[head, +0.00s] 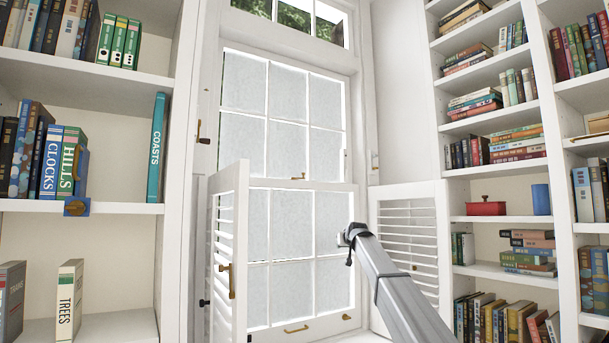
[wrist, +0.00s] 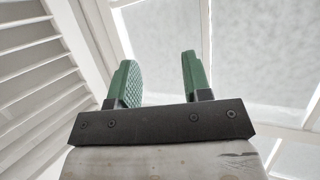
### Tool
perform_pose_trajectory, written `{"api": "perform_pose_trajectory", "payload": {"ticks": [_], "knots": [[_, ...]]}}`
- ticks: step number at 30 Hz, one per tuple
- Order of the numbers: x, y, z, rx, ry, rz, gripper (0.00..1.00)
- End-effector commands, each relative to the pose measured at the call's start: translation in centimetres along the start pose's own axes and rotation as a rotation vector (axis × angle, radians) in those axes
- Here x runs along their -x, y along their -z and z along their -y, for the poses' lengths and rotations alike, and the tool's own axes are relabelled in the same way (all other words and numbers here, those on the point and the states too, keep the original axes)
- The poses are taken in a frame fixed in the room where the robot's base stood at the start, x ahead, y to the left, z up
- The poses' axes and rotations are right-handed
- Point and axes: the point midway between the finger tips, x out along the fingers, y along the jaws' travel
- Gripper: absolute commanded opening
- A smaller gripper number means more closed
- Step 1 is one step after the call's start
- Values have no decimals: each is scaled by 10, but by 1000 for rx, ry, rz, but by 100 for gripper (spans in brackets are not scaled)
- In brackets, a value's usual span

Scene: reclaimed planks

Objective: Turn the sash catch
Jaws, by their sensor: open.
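The sash catch (head: 298,178) is a small brass piece on the meeting rail of the tall white sash window (head: 285,187), seen in the head view. It is too small there to tell how its lever is turned. My arm reaches in from the lower right, and my gripper (head: 349,236) is at its end, to the right of and lower than the catch in the picture. In the wrist view my gripper (wrist: 158,68) shows two green fingers, apart and empty, with window panes beyond. The catch does not show in the wrist view.
Louvred shutters stand open at the left (head: 232,255) and right (head: 412,240) of the window. The left one carries a brass handle (head: 230,281). A brass sash lift (head: 296,329) is on the bottom rail. Bookshelves (head: 90,80) flank both sides.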

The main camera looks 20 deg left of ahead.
Motion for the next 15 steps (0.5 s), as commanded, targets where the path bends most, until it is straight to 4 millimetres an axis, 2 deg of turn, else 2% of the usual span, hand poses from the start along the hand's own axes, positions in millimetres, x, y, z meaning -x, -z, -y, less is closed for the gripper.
{"api": "perform_pose_trajectory", "payload": {"ticks": [1,6,12,15], "knots": [[-2,37,14,6,13,-36,45],[12,133,57,24,48,-146,45],[39,240,105,37,88,-270,45],[54,280,125,40,104,-319,45]]}}
